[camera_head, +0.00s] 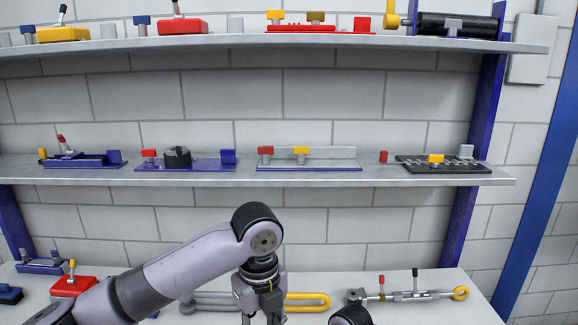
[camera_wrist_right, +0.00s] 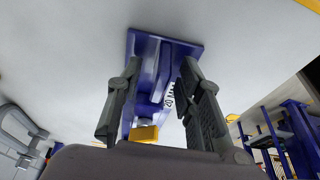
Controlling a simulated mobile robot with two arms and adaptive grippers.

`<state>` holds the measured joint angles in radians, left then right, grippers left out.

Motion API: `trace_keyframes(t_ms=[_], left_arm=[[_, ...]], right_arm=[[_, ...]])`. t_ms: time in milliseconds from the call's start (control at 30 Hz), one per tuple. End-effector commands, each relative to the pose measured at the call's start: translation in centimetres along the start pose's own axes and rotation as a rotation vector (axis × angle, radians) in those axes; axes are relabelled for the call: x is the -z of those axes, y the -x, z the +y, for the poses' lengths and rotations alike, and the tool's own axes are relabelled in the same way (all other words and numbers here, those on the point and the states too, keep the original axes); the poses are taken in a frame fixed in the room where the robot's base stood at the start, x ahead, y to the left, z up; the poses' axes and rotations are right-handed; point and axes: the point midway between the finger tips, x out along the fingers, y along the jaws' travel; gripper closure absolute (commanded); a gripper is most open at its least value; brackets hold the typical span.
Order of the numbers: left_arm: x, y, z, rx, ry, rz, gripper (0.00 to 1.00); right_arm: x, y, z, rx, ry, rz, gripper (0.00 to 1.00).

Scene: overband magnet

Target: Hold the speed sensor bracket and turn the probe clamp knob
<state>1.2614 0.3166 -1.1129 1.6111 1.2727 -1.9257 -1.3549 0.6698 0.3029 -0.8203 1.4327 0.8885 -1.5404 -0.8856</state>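In the right wrist view, a blue bracket-like part (camera_wrist_right: 138,46) stands on a pale surface, with a blue base plate and a raised body with a white printed label. A yellow block (camera_wrist_right: 145,134) sits at its near end; I cannot tell whether it is the clamp knob. My right gripper (camera_wrist_right: 160,75) is open, with one finger on each side of the blue body. A gap shows at the right finger; contact at the left is unclear. In the head view my left gripper (camera_head: 262,302) points down over the bench, its fingertips cut off by the lower edge.
A grey and yellow looped part (camera_head: 310,301) lies behind my left gripper. A turnbuckle-like rod (camera_head: 410,295) with red and black levers lies to the right. A red block (camera_head: 72,286) and blue fixtures (camera_head: 40,265) are at left. Two loaded shelves (camera_head: 240,178) hang above the bench.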

Motion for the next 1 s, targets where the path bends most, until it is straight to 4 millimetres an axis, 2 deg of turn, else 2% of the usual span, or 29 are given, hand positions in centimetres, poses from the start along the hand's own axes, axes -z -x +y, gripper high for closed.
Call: trace_keyframes(t_ms=[133, 233, 633, 800, 1000], left_arm=[[0.0, 0.0, 0.0, 0.0, 0.0, 0.0, 0.66], [0.0, 0.0, 0.0, 0.0, 0.0, 0.0, 0.66], [0.0, 0.0, 0.0, 0.0, 0.0, 0.0, 0.66], [0.0, 0.0, 0.0, 0.0, 0.0, 0.0, 0.66], [0.0, 0.8, 0.0, 0.0, 0.0, 0.0, 0.66]], right_arm=[[0.0, 0.3, 0.0, -0.001, 0.0, 0.0, 0.67], [0.0, 1.3, 0.1, -0.003, -0.001, 0.001, 0.67], [0.0, 9.4, 0.1, -0.004, 0.001, -0.001, 0.67], [0.0, 11.4, 0.1, -0.001, 0.001, 0.0, 0.67], [0.2, 12.7, 0.0, 0.0, -0.001, 0.0, 0.67]])
